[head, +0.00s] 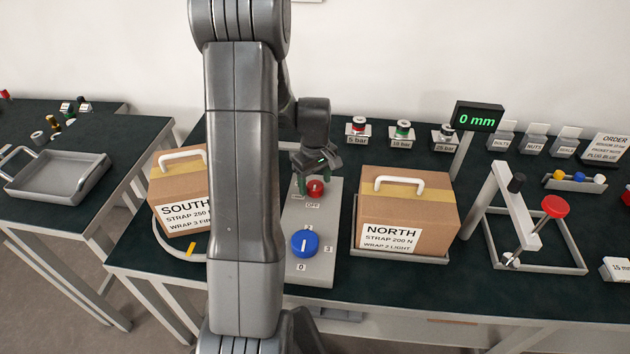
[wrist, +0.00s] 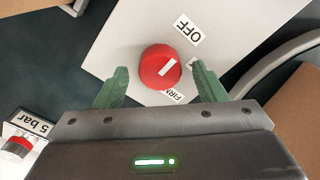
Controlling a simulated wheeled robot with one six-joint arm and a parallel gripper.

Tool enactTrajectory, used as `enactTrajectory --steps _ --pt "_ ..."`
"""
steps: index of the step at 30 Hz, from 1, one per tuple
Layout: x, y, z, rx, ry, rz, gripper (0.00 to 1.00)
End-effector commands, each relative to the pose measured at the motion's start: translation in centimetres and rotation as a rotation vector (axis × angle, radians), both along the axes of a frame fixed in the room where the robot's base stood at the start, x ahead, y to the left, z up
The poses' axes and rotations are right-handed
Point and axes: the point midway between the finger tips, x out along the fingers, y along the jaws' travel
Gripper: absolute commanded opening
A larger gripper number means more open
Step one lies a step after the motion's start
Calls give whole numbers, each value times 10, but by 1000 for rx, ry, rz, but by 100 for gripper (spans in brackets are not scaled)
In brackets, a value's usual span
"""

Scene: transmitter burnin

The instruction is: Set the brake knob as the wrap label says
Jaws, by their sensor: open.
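The red knob (head: 315,188) sits on the far part of a grey panel (head: 322,222), with an OFF label in front of it. In the wrist view, the red knob (wrist: 152,74) has a white mark that points roughly towards the OFF label (wrist: 187,30). A second label, partly hidden, seems to read FIRM (wrist: 172,96). My gripper (wrist: 160,70) is open, its green fingers on either side of the red knob with gaps. The SOUTH box (head: 180,187) reads WRAP 3 FIR, cut off by my arm. The NORTH box (head: 408,212) reads WRAP 2 LIGHT.
A blue knob (head: 304,243) with 0 and 3 marks is on the near part of the panel. The SOUTH box stands on a round ring (head: 165,240), the NORTH box on a tray (head: 400,254). A display (head: 478,117) reads 0 mm.

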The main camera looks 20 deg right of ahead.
Motion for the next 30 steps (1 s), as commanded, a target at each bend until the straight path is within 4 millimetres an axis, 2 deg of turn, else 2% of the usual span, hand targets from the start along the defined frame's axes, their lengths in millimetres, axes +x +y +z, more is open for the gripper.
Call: enactTrajectory --steps 11,18,30 --pt "0 0 -6 -1 -1 0 64" --pt "0 0 -6 -1 -1 0 20" --pt "0 0 -6 -2 -2 -72 20"
